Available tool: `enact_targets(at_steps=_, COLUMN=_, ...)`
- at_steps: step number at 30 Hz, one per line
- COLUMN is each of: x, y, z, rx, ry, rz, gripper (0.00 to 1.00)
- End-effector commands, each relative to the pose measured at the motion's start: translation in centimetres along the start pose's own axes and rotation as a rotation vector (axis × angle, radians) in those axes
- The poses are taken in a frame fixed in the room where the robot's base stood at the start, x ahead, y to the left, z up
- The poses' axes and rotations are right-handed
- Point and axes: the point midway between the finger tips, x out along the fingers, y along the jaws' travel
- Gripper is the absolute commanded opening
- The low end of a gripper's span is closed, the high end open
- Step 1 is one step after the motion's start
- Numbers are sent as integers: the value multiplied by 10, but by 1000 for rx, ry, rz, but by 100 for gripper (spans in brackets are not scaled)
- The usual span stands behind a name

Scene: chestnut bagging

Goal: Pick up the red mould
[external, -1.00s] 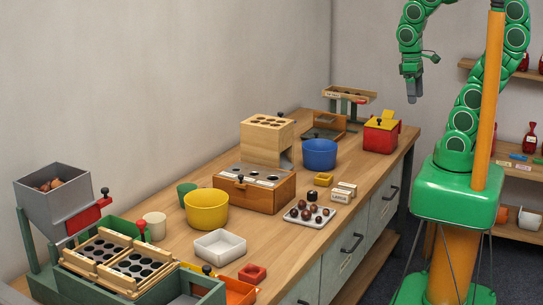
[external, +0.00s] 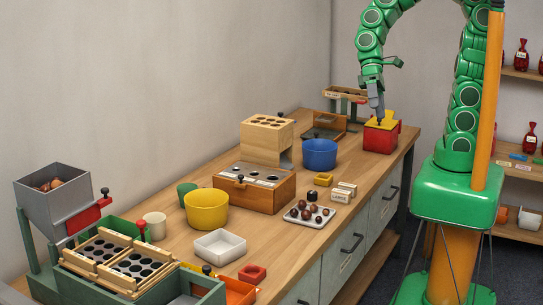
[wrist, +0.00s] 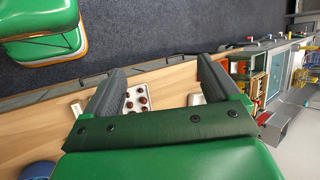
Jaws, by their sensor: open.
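The red mould (external: 252,273) is a small red square piece with a hollow top. It lies on the wooden bench in the near part of the external view, right of the white square dish (external: 220,246). My gripper (external: 378,114) is high over the far end of the bench, well away from the mould, and appears in front of or above the red box with the yellow lid (external: 380,138). In the wrist view my gripper (wrist: 160,75) has its two fingers wide apart with nothing between them. I cannot make out the mould for certain in that view.
Between lie a chestnut tray (external: 310,214), a yellow mould (external: 323,179), a wooden box (external: 255,190), a yellow bowl (external: 206,210) and a blue bowl (external: 319,154). An orange tray (external: 240,292) with a black knob is beside the red mould. Bare bench lies right of the white dish.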

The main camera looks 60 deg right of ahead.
Motion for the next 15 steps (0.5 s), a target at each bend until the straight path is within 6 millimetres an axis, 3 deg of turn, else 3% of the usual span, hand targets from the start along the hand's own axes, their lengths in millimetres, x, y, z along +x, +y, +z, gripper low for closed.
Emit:
enact_targets(at_steps=6, x=25, y=-62, z=-24, rx=29, ry=-74, rz=-178, gripper=89)
enact_targets(at_steps=15, x=56, y=-136, z=-59, rx=138, ry=-168, rz=-398, gripper=89)
